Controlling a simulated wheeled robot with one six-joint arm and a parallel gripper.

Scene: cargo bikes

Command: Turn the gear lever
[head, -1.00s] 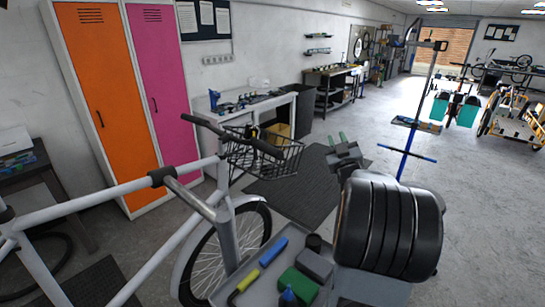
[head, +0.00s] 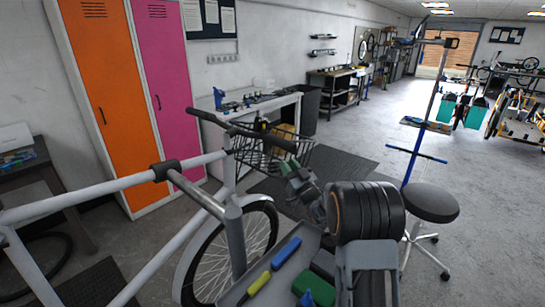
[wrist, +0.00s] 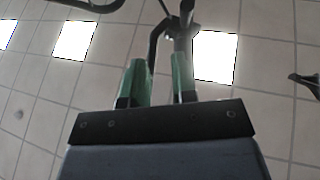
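The light grey bike (head: 130,185) stands at left in the head view. Its dark handlebar (head: 240,132) crosses above the front basket (head: 258,148). I cannot clearly make out the gear lever on the bar. My gripper (head: 290,167) has green fingers and is just below and right of the bar's right grip (head: 275,141), apparently apart from it. In the wrist view my gripper (wrist: 159,75) is open, with a clear gap between its fingers. Dark rods (wrist: 157,40), perhaps bike parts, show beyond the fingertips against the ceiling.
A grey tray (head: 238,291) with a blue-handled tool (head: 287,251), a yellow one and green items lies below my arm. A black stool (head: 430,203) and blue repair stand (head: 412,160) are at right. Orange and pink lockers (head: 100,90) stand behind the bike. Open floor lies to the right.

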